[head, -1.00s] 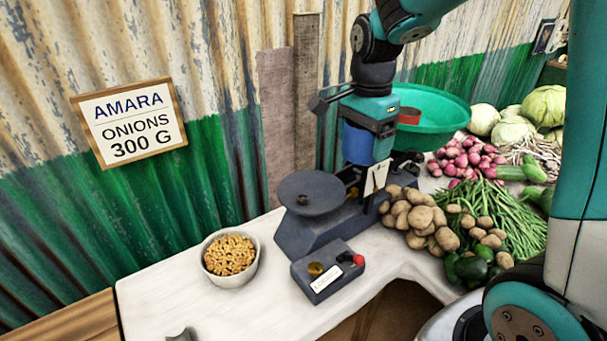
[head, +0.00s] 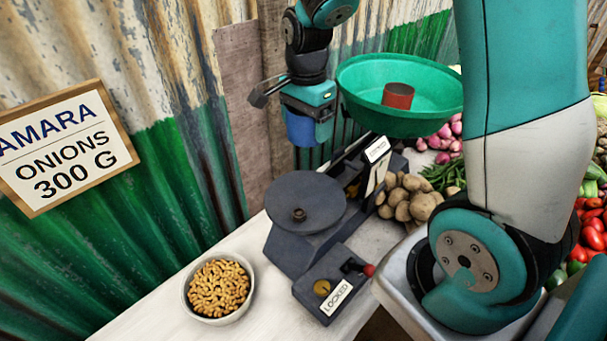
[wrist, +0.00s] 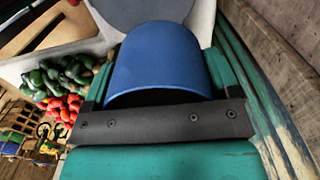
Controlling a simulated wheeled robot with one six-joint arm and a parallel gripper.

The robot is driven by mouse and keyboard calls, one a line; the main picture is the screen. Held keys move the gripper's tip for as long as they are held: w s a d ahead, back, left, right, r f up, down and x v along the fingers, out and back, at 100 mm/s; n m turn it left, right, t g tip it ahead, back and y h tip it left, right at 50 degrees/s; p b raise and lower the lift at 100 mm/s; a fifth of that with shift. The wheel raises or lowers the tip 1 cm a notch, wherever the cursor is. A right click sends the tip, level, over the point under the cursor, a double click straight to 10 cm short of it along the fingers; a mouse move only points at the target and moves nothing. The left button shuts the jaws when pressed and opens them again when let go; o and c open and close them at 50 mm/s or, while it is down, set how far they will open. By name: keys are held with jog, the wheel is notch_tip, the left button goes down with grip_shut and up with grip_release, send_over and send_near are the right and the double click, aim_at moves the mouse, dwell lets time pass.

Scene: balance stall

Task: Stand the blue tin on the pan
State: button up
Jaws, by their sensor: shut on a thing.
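The blue tin (head: 299,130) is held in my gripper (head: 309,106), which is shut on it. The tin hangs roughly upright in the air, apart from the scale. In the head view it appears above the round dark grey pan (head: 318,217), near the wall; its exact height is hard to judge. The pan is bare except for a small knob at its middle. In the wrist view the tin (wrist: 160,55) fills the space between the fingers, with a grey disc, probably the pan (wrist: 150,8), beyond it.
The scale's other side carries a green bowl (head: 362,84) with a red-brown tin (head: 397,95) in it. A box marked LOCKED (head: 334,299) with a red knob sits in front. A bowl of nuts (head: 218,288) stands at left, potatoes (head: 408,197) at right. The corrugated wall is close behind.

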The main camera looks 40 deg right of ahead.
aim_at(306, 186)
notch_tip(306, 186, down, 14)
jog(key=shift+f+p, duration=0.1)
jog(key=shift+p, duration=0.65)
jog(key=shift+f, duration=0.2)
jog(key=o, duration=0.7)
jog(key=shift+o, duration=0.4)
jog(key=shift+r, duration=0.15)
jog(key=shift+n, duration=0.4)
jog(key=r, duration=0.4)
jog(key=r+b, duration=0.1)
jog(key=r, duration=0.3)
jog(key=a+r+b, duration=0.1)
jog(key=r, duration=0.3)
jog(key=shift+s+r, duration=0.2)
jog(key=shift+r, duration=0.15)
jog(key=s+a+r+n+y, duration=0.2)
jog(key=s+a+r+n, duration=0.3)
jog(key=s+a+n, duration=0.3)
jog(key=s+a+r+n+y, duration=0.2)
jog(key=s+a+r+n, duration=0.3)
jog(key=s+a+n, duration=0.3)
jog(key=s+n, duration=0.3)
jog(key=n, duration=0.3)
jog(key=shift+s+r, duration=0.3)
